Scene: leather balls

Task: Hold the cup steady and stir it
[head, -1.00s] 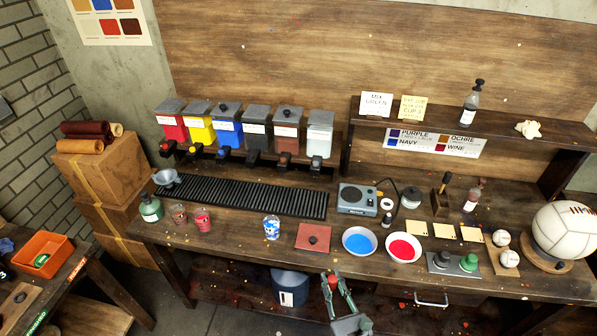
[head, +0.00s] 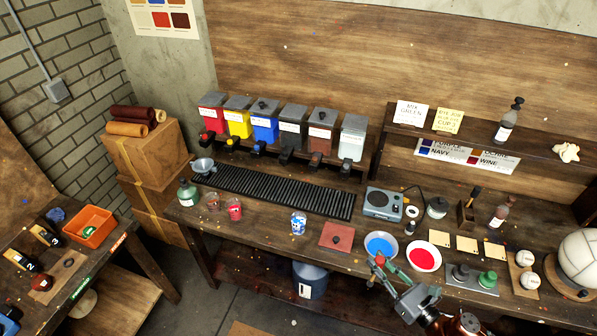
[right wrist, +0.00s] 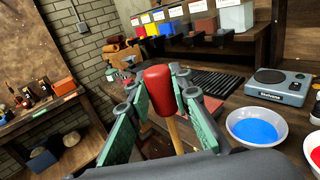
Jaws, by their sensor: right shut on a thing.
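A clear cup (head: 298,223) with blue and white on it stands alone near the bench's front edge in the head view. Two more clear cups with reddish contents, one cup (head: 213,201) and a redder cup (head: 235,209), stand further left. My right gripper (head: 379,264) is in front of the blue bowl, right of the blue cup and apart from it. In the right wrist view, it is shut on a stick with a red head (right wrist: 158,79) and a pale wooden shaft (right wrist: 174,134). The stick's lower end is hidden. My left gripper is out of view.
A blue bowl (head: 381,245) and a red bowl (head: 424,256) stand close to my right gripper. A red-brown board (head: 337,235) lies left of them. A black slatted tray (head: 275,192) runs behind the cups, below several paint dispensers (head: 265,127). A scale (head: 381,203) stands behind the bowls.

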